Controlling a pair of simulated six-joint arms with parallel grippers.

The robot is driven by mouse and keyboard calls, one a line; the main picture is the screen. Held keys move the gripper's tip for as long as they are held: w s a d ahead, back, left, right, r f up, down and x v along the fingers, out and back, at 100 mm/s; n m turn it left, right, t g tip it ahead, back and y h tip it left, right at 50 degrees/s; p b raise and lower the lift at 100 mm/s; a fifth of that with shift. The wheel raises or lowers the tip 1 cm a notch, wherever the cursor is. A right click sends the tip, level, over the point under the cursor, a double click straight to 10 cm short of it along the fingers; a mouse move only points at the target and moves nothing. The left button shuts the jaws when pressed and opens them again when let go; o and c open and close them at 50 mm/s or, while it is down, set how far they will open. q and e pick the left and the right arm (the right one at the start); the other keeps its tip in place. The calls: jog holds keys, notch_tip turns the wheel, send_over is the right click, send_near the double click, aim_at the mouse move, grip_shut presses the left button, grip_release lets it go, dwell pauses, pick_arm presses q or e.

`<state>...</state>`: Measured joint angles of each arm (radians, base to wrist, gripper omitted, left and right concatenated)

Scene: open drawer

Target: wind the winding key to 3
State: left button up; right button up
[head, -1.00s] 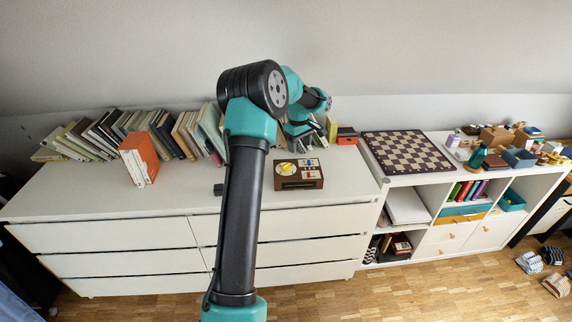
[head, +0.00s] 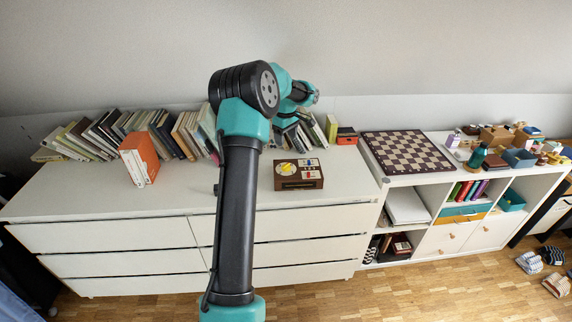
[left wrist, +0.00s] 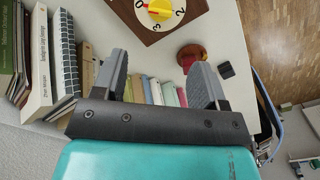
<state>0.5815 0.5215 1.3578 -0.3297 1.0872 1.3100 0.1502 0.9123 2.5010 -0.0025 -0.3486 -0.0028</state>
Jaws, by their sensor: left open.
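A brown box (head: 298,184) stands on the white dresser top, with a white dial and the yellow winding key (head: 286,168) on its top. In the left wrist view the yellow key (left wrist: 160,8) shows at the top edge, partly cut off. Its red mark lies near the 0, and the 2 and 3 are readable on the dial. My left gripper (left wrist: 160,78) is open and empty, with the box beyond its fingertips and apart from them. In the head view its fingers are hard to make out against the books behind the box. My right gripper is not in view.
A row of leaning books (head: 165,135) lines the back of the dresser, and an orange-and-white book group (head: 139,160) stands in front. A red and black box (head: 346,136) sits behind the brown box. A chessboard (head: 406,152) lies to the right. The dresser's front left is clear.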

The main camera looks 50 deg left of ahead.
aim_at(286, 166)
pick_arm(q)
notch_tip(286, 166, down, 13)
jog(key=shift+f, duration=0.1)
dwell(0.4)
jog(key=c, duration=0.9)
